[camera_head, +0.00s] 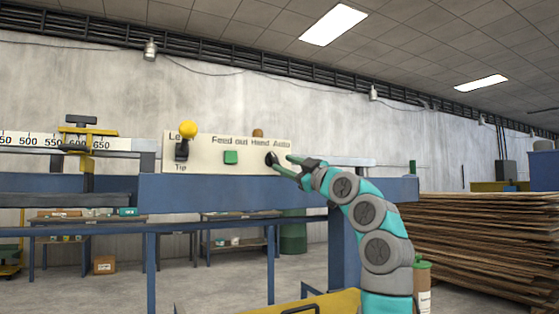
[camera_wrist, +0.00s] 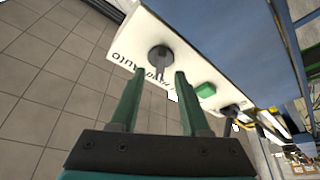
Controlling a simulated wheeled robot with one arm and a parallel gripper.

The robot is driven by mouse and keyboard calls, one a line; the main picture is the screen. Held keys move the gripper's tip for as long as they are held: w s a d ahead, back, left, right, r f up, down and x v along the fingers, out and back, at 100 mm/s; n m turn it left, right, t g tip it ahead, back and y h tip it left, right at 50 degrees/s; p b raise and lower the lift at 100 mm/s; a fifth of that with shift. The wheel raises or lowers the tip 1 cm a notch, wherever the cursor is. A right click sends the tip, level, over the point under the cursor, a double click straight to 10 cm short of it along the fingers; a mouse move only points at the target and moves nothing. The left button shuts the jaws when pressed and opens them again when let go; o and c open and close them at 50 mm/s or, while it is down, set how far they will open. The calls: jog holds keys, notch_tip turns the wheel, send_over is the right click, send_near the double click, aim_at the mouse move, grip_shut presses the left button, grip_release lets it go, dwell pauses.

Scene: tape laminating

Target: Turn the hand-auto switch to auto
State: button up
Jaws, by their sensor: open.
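The hand-auto switch (camera_head: 271,158) is a dark round knob at the right end of the cream control panel (camera_head: 205,158), under the words "Hand" and "Auto". In the wrist view the switch (camera_wrist: 160,56) shows just beyond my fingertips, with a grey lever pointing toward the gap between them. My gripper (camera_head: 285,165) is at the panel's right end, close to the switch. In the wrist view its two green fingers (camera_wrist: 159,75) are apart with nothing clearly between them. I cannot tell whether they touch the lever. The "Hand" label is partly hidden by the fingers.
A green button (camera_head: 231,157) and a yellow-topped lever (camera_head: 187,131) are left of the switch on the panel. The panel stands on a blue beam (camera_head: 230,189). A stack of boards (camera_head: 475,240) is at right.

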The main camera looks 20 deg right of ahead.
aim_at(277, 161)
jog(key=shift+p+x, duration=0.3)
jog(key=shift+x, duration=1.3)
jog(key=shift+c, duration=0.3)
grip_shut()
